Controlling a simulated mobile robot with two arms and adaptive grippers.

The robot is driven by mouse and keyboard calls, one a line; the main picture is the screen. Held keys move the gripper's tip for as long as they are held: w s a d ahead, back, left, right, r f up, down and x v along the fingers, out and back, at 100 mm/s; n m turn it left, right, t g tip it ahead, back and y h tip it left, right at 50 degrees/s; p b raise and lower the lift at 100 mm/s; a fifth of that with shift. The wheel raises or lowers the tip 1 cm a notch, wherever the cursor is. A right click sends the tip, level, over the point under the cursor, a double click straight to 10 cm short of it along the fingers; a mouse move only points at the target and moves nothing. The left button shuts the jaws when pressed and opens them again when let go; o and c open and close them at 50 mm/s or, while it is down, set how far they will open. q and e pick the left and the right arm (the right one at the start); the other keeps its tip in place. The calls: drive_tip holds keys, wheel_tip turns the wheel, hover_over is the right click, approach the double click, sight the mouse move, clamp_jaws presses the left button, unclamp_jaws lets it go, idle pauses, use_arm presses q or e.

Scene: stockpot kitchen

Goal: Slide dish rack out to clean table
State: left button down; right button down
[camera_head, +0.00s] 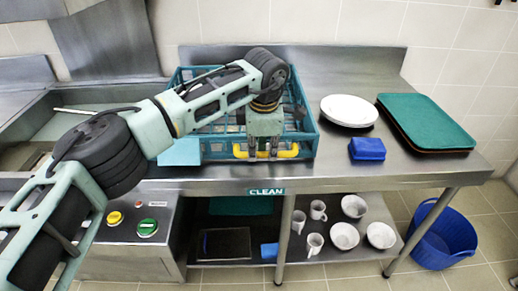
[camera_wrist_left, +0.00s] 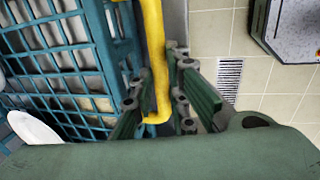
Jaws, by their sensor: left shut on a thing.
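The blue dish rack (camera_head: 303,108) sits on the steel counter, at the left end of the clean table (camera_head: 340,168), marked by a CLEAN label (camera_head: 266,191). Its yellow handle (camera_head: 240,152) faces the front. My left gripper (camera_head: 263,155) reaches down over the rack's front and is shut on the handle. In the left wrist view the yellow handle (camera_wrist_left: 154,60) runs between the green-padded fingers of my left gripper (camera_wrist_left: 165,105), with the rack's blue lattice (camera_wrist_left: 60,60) beside it. My right gripper is not in view.
White plates (camera_head: 349,111), a blue block-like item (camera_head: 367,149) and green trays (camera_head: 425,122) stand right of the rack. Cups and bowls (camera_head: 345,236) fill the lower shelf. A blue tub (camera_head: 445,240) is on the floor. Counter between rack and plates is mostly clear.

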use_arm(q)
drive_tip(key=shift+d+r, duration=0.15)
drive_tip(key=shift+d, duration=0.05)
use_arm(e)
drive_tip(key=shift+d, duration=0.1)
use_arm(q)
drive_tip(key=c, duration=2.1)
unclamp_jaws()
drive_tip(key=o, duration=0.4)
drive_tip(key=shift+d, duration=0.2)
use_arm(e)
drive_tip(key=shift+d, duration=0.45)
use_arm(q)
drive_tip(key=shift+a, duration=0.15)
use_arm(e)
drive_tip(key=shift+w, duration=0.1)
use_arm(q)
drive_tip(key=shift+r, duration=0.35)
drive_tip(key=r, duration=0.3)
drive_tip(key=s+r, duration=0.1)
drive_tip(key=r, duration=0.3)
drive_tip(key=s+r, duration=0.1)
drive_tip(key=r, duration=0.3)
drive_tip(key=shift+s, duration=0.2)
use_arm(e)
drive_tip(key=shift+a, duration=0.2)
use_arm(q)
drive_tip(key=shift+f, duration=0.1)
